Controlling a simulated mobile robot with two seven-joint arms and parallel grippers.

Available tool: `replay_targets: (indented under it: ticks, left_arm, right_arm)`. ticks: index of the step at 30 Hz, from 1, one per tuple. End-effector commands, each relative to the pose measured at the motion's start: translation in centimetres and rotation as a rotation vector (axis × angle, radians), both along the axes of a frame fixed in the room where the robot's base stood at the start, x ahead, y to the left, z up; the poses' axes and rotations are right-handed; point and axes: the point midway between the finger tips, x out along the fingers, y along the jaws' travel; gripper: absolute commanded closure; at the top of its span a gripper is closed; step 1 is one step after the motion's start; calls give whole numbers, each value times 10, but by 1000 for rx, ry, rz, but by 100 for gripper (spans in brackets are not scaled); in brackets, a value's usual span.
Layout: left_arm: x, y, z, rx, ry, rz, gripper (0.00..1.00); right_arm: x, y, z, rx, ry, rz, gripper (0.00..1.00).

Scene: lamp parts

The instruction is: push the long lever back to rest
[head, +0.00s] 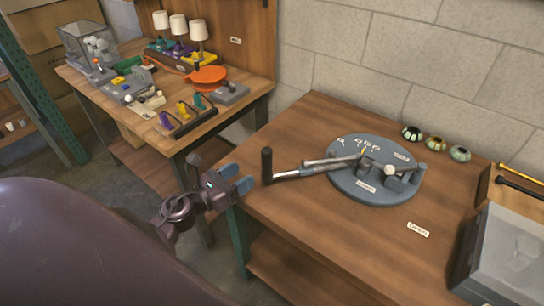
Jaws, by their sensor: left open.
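The long lever (315,171) is a metal bar that reaches left from a round blue-grey base (350,188) on the right wooden table. Its outer end carries an upright black handle (267,163), which hangs near the table's left edge. A second grey bar (330,161) lies close behind the lever. The base has white marks, small labels, a yellow pointer and a white knob (390,170). My left gripper (240,180) has blue fingertips, is open and empty, and appears just left of the black handle, with a small gap in the picture. My right gripper is not in view.
Several striped round pots (436,144) stand at the table's back. A grey case (505,260) and a tray with rods (515,183) fill its right end. Another table (130,130) at left holds lamps and parts.

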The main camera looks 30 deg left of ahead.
Motion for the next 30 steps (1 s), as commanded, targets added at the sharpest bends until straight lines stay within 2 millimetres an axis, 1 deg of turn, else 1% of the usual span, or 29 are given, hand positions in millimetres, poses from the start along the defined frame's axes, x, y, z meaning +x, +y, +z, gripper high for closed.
replay_targets:
  ticks: [3,8,13,21,25,30]
  left_arm:
    - [3,0,1,87,-14,-16,41]
    - [13,-3,2,99,-16,-18,41]
    - [38,-10,3,95,-17,-17,41]
    - [80,-23,2,94,-15,-16,41]
    - [94,-28,1,93,-14,-16,41]
    - [103,-31,1,93,-13,-15,41]
  right_arm:
    - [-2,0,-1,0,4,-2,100]
    - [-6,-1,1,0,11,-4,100]
    - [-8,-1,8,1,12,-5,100]
    - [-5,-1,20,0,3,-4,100]
    - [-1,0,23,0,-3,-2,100]
    - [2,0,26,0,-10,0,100]
